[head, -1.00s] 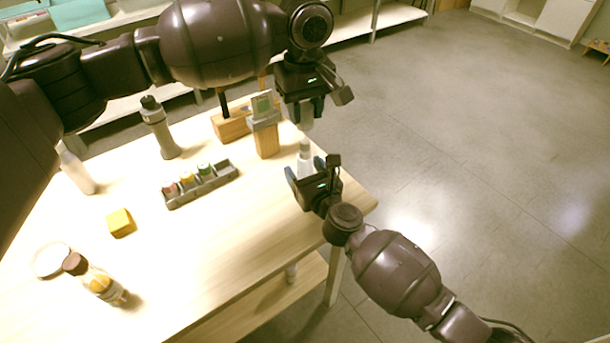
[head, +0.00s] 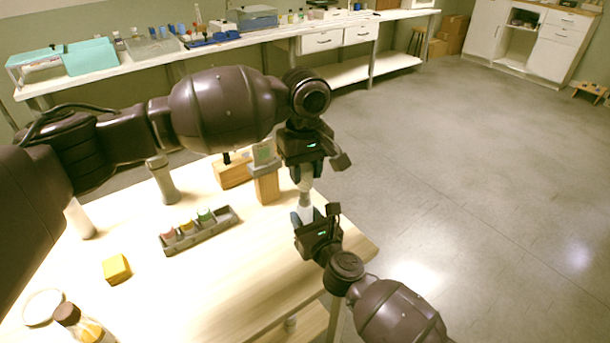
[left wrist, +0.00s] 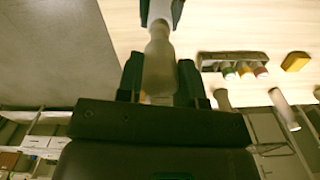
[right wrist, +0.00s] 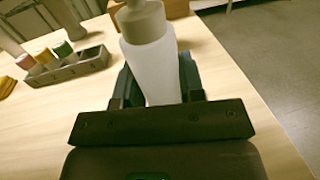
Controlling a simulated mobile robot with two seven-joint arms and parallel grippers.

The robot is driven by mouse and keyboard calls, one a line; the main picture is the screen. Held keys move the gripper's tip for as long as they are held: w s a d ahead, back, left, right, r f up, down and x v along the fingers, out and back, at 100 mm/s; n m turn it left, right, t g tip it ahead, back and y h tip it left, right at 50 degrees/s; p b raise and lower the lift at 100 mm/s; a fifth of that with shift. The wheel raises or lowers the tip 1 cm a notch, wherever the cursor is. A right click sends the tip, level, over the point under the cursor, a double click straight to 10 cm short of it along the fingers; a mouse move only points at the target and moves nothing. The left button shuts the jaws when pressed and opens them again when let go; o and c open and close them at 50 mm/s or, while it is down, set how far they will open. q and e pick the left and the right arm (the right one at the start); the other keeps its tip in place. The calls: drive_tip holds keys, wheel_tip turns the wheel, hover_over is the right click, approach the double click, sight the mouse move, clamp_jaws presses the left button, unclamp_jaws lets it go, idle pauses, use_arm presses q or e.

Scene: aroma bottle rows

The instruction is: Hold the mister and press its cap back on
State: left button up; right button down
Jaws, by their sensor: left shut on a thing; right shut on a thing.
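The mister (head: 305,212) is a pale white bottle held upright near the table's right edge. My right gripper (head: 306,220) is shut on its body; the bottle (right wrist: 151,70) fills the jaws in the right wrist view. My left gripper (head: 305,172) is directly above, shut on the translucent grey-beige cap (head: 306,184), which points down at the bottle top. In the left wrist view the cap (left wrist: 158,70) lines up with the bottle (left wrist: 160,10) and they appear to meet. How far the cap sits over the nozzle cannot be told.
The wooden table (head: 215,290) holds a grey rack (head: 200,232) with several small coloured-lid jars, a yellow block (head: 117,269), a grey bottle (head: 161,180) and an amber bottle (head: 82,325). A wooden stand (head: 266,185) is close left of the grippers. Open floor lies right.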

sight(305, 189)
use_arm(q)
drive_tip(key=shift+f, duration=1.1)
drive_tip(key=shift+f, duration=0.1)
drive_tip(key=shift+f, duration=0.8)
drive_tip(key=shift+f, duration=0.65)
drive_tip(key=o, duration=1)
drive_tip(key=shift+c, duration=0.2)
wheel_tip(305, 189, up, 12)
